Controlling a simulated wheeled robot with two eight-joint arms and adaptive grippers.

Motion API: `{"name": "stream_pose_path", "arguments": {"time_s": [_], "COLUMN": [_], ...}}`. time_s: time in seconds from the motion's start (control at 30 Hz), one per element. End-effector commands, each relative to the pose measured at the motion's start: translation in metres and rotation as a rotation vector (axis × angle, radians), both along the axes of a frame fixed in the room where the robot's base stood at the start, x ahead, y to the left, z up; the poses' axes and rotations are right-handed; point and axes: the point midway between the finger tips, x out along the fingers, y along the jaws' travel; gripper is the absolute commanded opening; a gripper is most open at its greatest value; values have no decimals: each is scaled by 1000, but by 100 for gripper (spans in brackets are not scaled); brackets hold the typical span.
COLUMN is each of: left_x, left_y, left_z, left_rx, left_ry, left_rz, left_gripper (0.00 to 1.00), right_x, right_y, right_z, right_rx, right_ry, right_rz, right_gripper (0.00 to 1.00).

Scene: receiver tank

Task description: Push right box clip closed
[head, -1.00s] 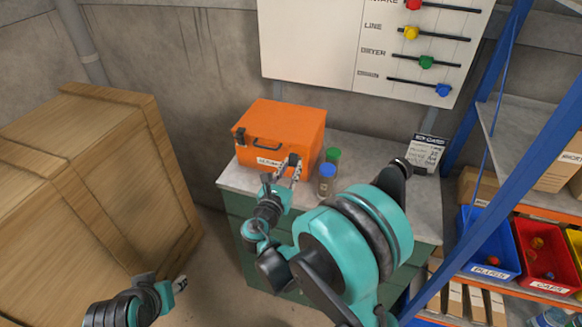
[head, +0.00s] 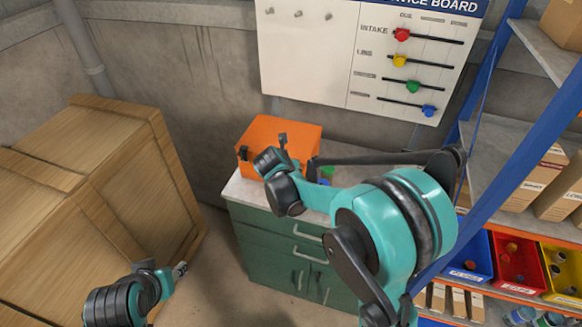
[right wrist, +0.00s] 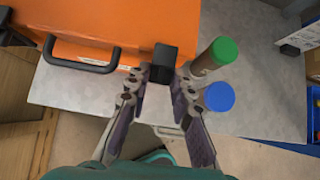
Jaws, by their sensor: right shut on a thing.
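The orange box (head: 262,130) stands on the grey worktop by the wall, and its left black clip (head: 242,153) shows at the left end of its front. In the right wrist view the box (right wrist: 95,28) has a black handle (right wrist: 80,66). Its black right clip (right wrist: 166,58) is between the fingertips of my right gripper (right wrist: 164,75), which is shut on it. The exact angle of this clip is hard to tell. In the head view my right wrist and forearm cover much of the box's front right. My left gripper (head: 178,270) is low at the left, away from the box, its fingers unclear.
A green-capped bottle (right wrist: 214,52) and a blue-capped bottle (right wrist: 219,97) stand right of the clip, close to my right gripper. A wooden crate (head: 100,190) fills the left. Blue-framed shelving (head: 505,130) with bins stands at the right. A slider board (head: 350,60) hangs behind.

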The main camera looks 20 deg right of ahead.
Motion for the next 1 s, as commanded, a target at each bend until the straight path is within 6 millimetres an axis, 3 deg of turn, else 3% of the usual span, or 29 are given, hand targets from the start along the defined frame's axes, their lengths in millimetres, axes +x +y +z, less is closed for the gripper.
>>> {"name": "stream_pose_path", "arguments": {"time_s": [0.3,0.97,1.0], "left_x": [0,0,0], "left_y": [0,0,0], "left_z": [16,19,19], "left_rx": [0,0,0], "left_ry": [0,0,0], "left_rz": [0,0,0], "left_gripper": [43,43,43], "right_x": [9,10,11], "right_y": [-6,-7,-7], "right_z": [6,5,5], "right_rx": [89,119,119], "right_ry": [133,178,178], "right_rz": [-1,0,0], "right_gripper": [0,0,32]}}
